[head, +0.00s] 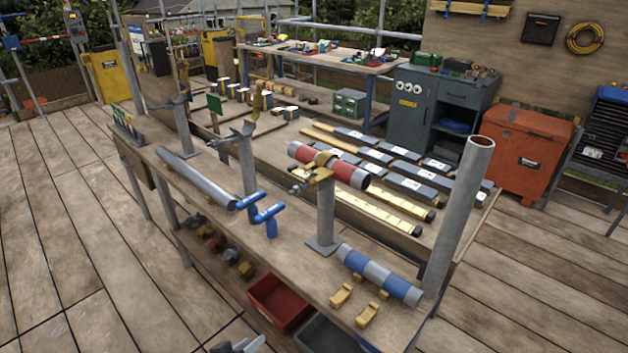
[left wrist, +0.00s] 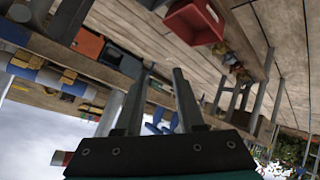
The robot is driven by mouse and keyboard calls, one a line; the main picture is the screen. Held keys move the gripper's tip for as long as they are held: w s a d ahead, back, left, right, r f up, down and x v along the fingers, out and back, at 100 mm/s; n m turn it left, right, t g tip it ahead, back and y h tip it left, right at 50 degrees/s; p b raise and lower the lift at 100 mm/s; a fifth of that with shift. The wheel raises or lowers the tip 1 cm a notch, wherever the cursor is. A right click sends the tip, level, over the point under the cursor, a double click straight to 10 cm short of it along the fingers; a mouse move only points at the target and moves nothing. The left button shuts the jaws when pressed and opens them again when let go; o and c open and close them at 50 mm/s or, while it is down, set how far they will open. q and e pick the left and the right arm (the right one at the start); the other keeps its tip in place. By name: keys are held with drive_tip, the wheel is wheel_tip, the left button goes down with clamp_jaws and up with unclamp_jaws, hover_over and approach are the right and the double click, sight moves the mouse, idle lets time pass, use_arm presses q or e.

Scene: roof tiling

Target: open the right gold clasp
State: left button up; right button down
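The right gold clasp (head: 321,173) sits on top of a grey post (head: 326,215) on the bench. It appears closed over a red and grey tube (head: 345,172); a small grey latch piece (head: 299,188) sticks out at its left. On the left post (head: 247,160), another gold clasp (head: 256,100) stands raised with no tube in it. My left gripper (head: 240,346) shows only in part at the bottom edge of the head view, well in front of and below the clasp. In the left wrist view its two fingers (left wrist: 160,72) are apart and empty. My right gripper is not seen.
On the bench (head: 225,222) lie a grey tube (head: 195,178), blue T-handled pieces (head: 266,214), a blue and grey tube (head: 378,273) and small gold blocks (head: 341,294). A tall grey pipe (head: 458,215) stands at the right end. A red bin (head: 278,302) sits below the bench front.

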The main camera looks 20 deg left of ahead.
use_arm(q)
drive_tip(key=w+r+n+t+h, duration=0.15)
drive_tip(key=w+r+t, duration=0.4)
drive_tip(key=r, duration=0.85)
drive_tip(key=n+t+h+p, duration=0.2)
drive_tip(key=n, duration=0.1)
approach(313, 183)
drive_tip(key=shift+g, duration=0.25)
drive_tip(key=w+b, duration=0.1)
drive_tip(key=w, duration=0.2)
drive_tip(key=w+d+b, duration=0.1)
drive_tip(key=w, duration=0.3)
drive_tip(key=w+b, duration=0.1)
drive_tip(key=w, duration=0.2)
drive_tip(key=shift+w+d+f, duration=0.1)
drive_tip(key=shift+w+d, duration=0.15)
drive_tip(key=shift+w, duration=0.05)
clamp_jaws()
